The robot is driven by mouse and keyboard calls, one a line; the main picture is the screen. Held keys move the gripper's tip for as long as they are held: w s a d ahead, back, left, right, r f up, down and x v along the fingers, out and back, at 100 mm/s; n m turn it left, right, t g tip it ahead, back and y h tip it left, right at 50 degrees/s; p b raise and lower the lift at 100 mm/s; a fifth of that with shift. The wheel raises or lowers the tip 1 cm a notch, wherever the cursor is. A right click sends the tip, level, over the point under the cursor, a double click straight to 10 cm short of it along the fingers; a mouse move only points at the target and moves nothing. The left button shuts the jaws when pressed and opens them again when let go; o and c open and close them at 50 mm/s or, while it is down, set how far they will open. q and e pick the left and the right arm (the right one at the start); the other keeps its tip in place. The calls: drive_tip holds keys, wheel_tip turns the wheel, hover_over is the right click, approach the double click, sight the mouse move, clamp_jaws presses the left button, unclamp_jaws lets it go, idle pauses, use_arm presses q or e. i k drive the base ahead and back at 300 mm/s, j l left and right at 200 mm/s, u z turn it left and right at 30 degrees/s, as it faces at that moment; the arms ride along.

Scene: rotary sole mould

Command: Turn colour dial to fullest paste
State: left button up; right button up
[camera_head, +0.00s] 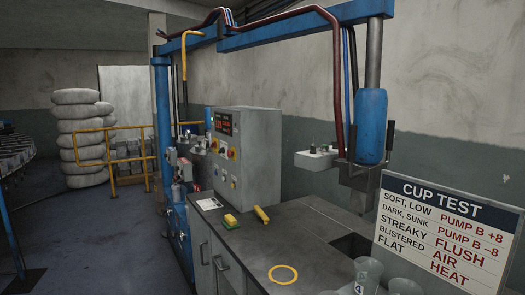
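A grey control cabinet (258,160) stands at the back of the bench. Its front has a red-lit display (223,122) and several small knobs or buttons, one of them a red and yellow control (232,153). I cannot tell which, if any, is the colour dial. Clear cups stand at the bottom edge: one cup (368,270) carries a mark like a 4, and another cup (405,286) is cut off by the frame. Their paste levels cannot be made out. Neither of my grippers is in view.
The grey bench (310,232) holds a yellow ring (283,266), two small yellow pieces and a white card (209,204). A CUP TEST sign (445,232) stands at right. A blue cylinder (371,126) hangs over the bench. Floor at left is clear.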

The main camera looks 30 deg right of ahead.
sight(313, 149)
drive_tip(key=i+z, duration=0.35)
drive_tip(key=i+j+z, duration=0.25)
drive_tip(key=i+z, duration=0.15)
drive_tip(key=i+j+z, duration=0.35)
drive_tip(key=i+l, duration=0.05)
